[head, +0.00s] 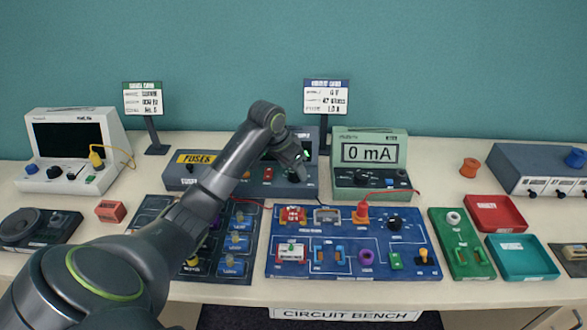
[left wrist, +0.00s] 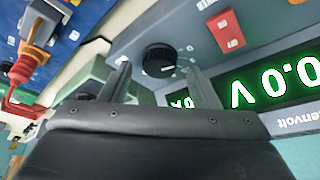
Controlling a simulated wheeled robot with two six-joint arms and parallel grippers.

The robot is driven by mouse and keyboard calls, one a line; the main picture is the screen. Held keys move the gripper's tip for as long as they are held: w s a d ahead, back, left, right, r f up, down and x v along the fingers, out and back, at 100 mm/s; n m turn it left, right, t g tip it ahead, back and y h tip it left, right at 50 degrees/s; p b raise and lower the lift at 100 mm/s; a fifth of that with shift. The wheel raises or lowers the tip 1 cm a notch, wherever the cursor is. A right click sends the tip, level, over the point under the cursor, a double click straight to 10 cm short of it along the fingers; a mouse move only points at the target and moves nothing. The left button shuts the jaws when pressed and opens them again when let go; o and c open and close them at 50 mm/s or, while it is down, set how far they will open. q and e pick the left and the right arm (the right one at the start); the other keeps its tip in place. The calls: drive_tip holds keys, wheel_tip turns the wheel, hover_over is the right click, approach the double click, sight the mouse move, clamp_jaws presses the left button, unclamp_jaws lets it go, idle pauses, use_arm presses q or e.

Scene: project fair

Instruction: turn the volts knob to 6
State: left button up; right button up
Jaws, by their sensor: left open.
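The volts knob is most likely the black round knob (left wrist: 159,60) on the grey power supply, with a light pointer mark on its face. The supply's green display (left wrist: 275,85) reads 0.0 V, upside down in the left wrist view. My left gripper (left wrist: 158,72) is open, with one fingertip on each side of the knob and nothing between them; contact cannot be told. In the head view my left gripper (head: 296,166) is at the front of the power supply (head: 222,183), and my arm hides much of its panel and display. My right gripper is not in view.
A red switch (left wrist: 227,32) sits beside the knob. The green meter (head: 369,153) reading 0 mA stands close on the right. A blue circuit board (head: 340,260) lies in front, with a red lead above it. Two sign stands are behind.

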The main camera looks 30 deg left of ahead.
use_arm(q)
drive_tip(key=shift+w+f, duration=0.15)
drive_tip(key=shift+f, duration=0.4)
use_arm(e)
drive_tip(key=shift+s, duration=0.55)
use_arm(q)
drive_tip(key=c, duration=1)
drive_tip(key=shift+o, duration=0.2)
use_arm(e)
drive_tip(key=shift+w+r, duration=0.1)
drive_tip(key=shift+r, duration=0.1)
